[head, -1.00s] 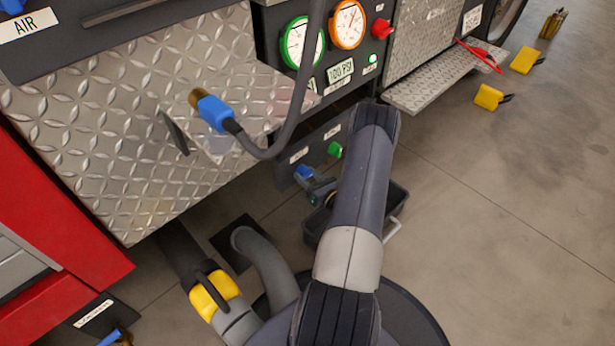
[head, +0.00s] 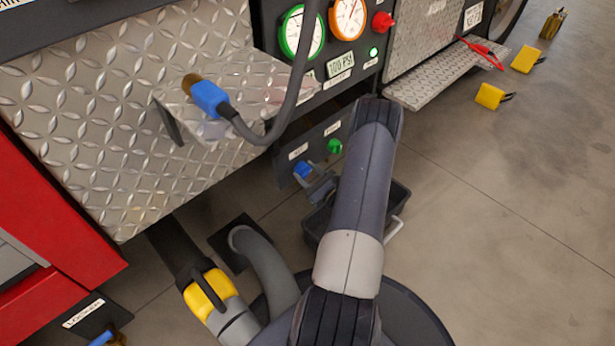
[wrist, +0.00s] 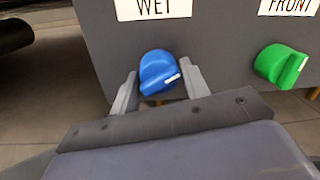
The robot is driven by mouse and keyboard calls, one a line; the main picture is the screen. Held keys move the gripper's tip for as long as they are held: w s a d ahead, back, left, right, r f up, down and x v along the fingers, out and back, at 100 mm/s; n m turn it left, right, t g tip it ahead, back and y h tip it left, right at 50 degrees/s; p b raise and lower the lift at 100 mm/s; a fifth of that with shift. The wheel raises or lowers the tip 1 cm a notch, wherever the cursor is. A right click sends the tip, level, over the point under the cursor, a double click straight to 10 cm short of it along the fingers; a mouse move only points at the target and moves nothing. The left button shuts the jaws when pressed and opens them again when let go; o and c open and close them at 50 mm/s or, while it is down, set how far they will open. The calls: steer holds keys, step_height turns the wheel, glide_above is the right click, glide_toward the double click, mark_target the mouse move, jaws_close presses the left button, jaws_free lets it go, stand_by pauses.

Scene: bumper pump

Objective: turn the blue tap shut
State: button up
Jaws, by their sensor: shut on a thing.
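The blue tap (wrist: 158,70) is a round knob with a white mark on its grip, on a dark panel under a label reading "WET". The mark points to the right and slightly up in the wrist view. My gripper (wrist: 157,88) has one finger on each side of the blue tap and is shut on it. In the head view the blue tap (head: 302,169) shows on the low panel, with my gripper (head: 312,180) against it. My arm hides part of the area to the right.
A green tap (wrist: 283,66) sits to the right under a "FRONT" label. A dark bin (head: 318,222) stands on the floor below the panel. A blue-ended hose (head: 210,98) rests on the step above.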

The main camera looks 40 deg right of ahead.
steer(key=n, duration=0.6)
steer(key=shift+a+f+n+y, duration=0.2)
steer(key=shift+a+n+y, duration=0.1)
steer(key=shift+n, duration=0.1)
steer(key=n, duration=0.6)
steer(key=shift+d+y, duration=0.1)
steer(key=shift+y, duration=0.2)
steer(key=shift+f, duration=0.1)
steer(key=o, duration=0.6)
steer(key=shift+o, duration=1.4)
steer(key=shift+d, duration=0.1)
steer(key=shift+r, duration=0.2)
steer(key=s+p, duration=0.3)
steer(key=s, duration=0.7)
steer(key=shift+s+d+f, duration=0.35)
steer(key=shift+d+f, duration=0.05)
steer(key=shift+d, duration=0.05)
